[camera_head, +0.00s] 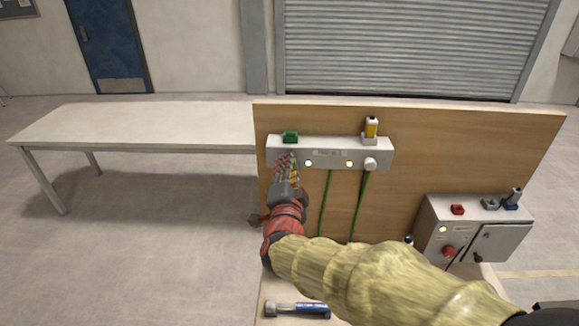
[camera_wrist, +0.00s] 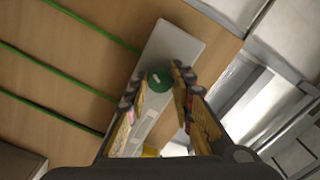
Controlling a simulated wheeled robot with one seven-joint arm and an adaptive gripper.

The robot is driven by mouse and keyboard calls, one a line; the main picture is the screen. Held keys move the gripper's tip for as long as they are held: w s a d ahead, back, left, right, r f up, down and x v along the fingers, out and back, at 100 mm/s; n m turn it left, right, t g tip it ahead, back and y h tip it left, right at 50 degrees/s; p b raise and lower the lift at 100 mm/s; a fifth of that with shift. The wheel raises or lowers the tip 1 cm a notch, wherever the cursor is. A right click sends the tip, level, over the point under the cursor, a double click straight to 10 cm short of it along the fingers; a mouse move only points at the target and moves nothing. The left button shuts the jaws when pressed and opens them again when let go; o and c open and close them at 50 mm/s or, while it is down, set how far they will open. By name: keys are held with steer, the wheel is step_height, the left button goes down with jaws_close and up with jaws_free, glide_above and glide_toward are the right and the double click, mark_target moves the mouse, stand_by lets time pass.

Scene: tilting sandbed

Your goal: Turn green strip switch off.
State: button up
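The white switch strip (camera_head: 330,147) is fixed along the upper part of an upright wooden panel. In the wrist view the strip (camera_wrist: 185,45) runs diagonally, with a round green switch knob (camera_wrist: 157,83) bearing a small white mark near one end. In the wrist view my gripper (camera_wrist: 160,74) is open, with a finger on either side of the green knob. I cannot tell whether the fingers touch it.
Green cables (camera_head: 325,200) hang below. A grey control box (camera_head: 470,230) stands right. A hammer-like tool (camera_head: 297,308) lies below. A table (camera_head: 130,125) is left.

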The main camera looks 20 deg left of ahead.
jaws_close()
steer(key=shift+n, duration=0.4)
steer(key=n+p, duration=0.3)
steer(key=n, duration=0.8)
steer(key=shift+n, duration=0.3)
stand_by(0.5)
steer(key=shift+o, duration=2.3)
jaws_free()
steer(key=shift+o, duration=0.6)
steer(key=shift+s, duration=0.1)
